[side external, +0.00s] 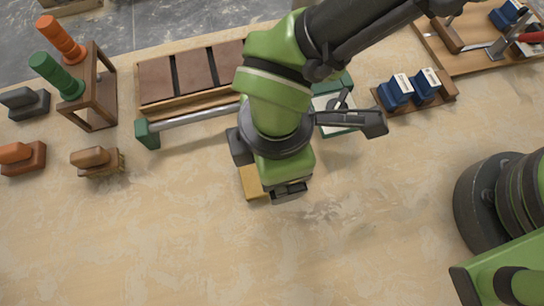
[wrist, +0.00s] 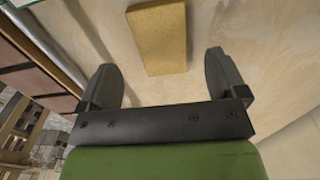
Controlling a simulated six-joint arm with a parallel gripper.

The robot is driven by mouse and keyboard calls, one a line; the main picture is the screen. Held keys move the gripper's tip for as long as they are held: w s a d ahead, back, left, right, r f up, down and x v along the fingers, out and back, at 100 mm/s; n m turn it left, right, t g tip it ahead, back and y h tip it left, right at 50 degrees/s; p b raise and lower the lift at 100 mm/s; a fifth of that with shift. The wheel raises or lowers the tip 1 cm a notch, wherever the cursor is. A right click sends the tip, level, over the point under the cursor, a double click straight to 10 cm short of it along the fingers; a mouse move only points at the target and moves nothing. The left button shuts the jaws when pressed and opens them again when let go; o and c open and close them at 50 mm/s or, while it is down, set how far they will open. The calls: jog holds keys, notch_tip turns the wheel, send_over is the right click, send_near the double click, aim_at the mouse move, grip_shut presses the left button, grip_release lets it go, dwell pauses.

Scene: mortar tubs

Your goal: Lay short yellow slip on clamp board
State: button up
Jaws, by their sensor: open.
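The short yellow slip (wrist: 158,38) lies flat on the bench, a plain ochre block ahead of my gripper (wrist: 160,62) in the wrist view. My gripper is open and empty, its two dark fingers apart, with the slip in view beyond the gap. In the side view, only part of the slip (side external: 252,182) shows beside my wrist, which hides the rest and most of the fingers. A board with brown panels (side external: 192,75) and a metal rail with green ends (side external: 195,118) is at upper left; I cannot tell whether this is the clamp board.
A pale green-edged panel (side external: 336,108) is partly behind my arm. A wooden rack (side external: 98,95) with orange and green handles stands left, near several small blocks. Blue blocks (side external: 410,90) sit on a holder at upper right. The front bench is clear.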

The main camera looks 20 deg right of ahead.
aim_at(253, 190)
jog(key=f, duration=0.4)
jog(key=shift+s+a+f, duration=0.1)
jog(key=shift+a+f, duration=0.1)
jog(key=shift+f, duration=0.05)
jog(key=shift+c, duration=0.4)
jog(key=c, duration=1.1)
jog(key=shift+r, duration=0.15)
